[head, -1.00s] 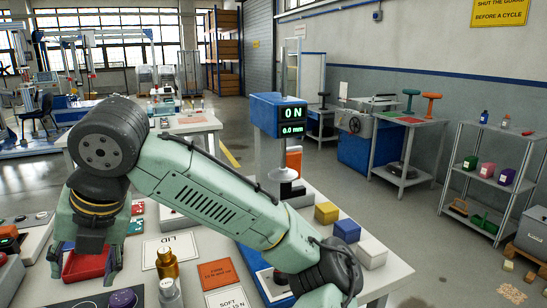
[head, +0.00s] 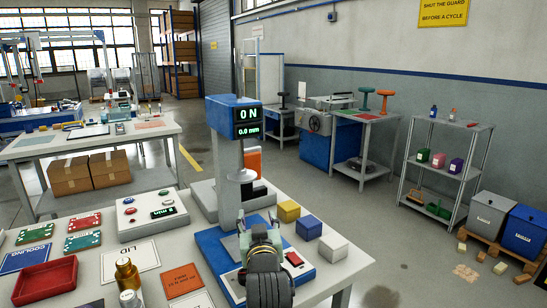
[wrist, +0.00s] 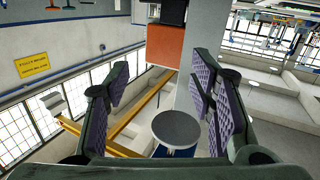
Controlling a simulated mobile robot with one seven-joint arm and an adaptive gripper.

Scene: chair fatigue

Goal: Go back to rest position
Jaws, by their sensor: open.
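My gripper (head: 259,222) points upward at the front of the blue test machine (head: 219,117), low in the head view. In the wrist view my gripper (wrist: 160,76) is open, its purple-padded fingers wide apart with nothing held between them. The machine's display reads 0 N and 0.0 mm. Its round grey plate (head: 242,176) hangs above the blue base (head: 210,243). A round grey disc (wrist: 176,128) shows beyond the fingers in the wrist view. My dark wrist hides part of the base.
A red tray (head: 45,282), a LID card (head: 130,260), an orange card (head: 183,280) and a gold-capped bottle (head: 128,275) are at the left. Yellow (head: 288,210), blue (head: 309,227) and white (head: 333,247) blocks stand right of the machine.

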